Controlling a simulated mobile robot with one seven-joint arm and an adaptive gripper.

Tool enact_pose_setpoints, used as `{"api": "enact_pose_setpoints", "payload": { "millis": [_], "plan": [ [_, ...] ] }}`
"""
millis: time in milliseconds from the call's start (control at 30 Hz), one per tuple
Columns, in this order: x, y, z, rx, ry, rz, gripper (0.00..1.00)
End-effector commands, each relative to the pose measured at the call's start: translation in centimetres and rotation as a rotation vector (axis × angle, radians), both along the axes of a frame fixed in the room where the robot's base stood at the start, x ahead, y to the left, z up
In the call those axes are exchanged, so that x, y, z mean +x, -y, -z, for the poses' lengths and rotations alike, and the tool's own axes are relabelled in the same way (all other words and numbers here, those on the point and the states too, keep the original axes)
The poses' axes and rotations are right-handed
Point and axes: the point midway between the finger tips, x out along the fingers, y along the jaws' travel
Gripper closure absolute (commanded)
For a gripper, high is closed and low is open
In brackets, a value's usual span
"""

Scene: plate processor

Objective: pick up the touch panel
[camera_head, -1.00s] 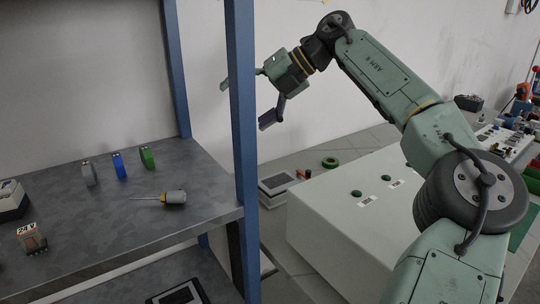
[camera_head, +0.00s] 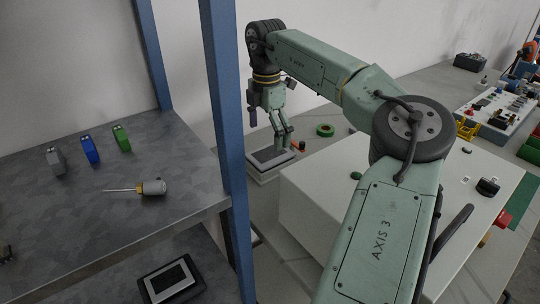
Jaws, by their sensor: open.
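A flat panel with a dark screen and pale frame (camera_head: 262,160) lies on the grey table behind the blue post. My gripper (camera_head: 284,146) points down at its right part, with the fingers apart. I cannot tell whether the fingers touch the panel or are just above it. A second dark-screened panel (camera_head: 170,281) with a dark border lies on the lower shelf at the bottom left. Either could be the touch panel by its look.
The blue post (camera_head: 222,110) of the shelf stands just left of the panel. A white box (camera_head: 325,190) stands in front. A screwdriver (camera_head: 150,187) lies on the upper shelf.

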Motion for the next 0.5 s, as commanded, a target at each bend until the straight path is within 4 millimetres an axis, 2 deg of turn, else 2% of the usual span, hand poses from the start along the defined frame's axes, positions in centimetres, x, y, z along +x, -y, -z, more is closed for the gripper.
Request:
{"api": "enact_pose_setpoints", "payload": {
  "millis": [233,500],
  "plan": [
    [0.1,0.3,1.9,0.002,-0.003,0.000,0.05],
    [0.4,0.8,5.6,0.002,-0.002,-0.003,0.05]
  ]
}}
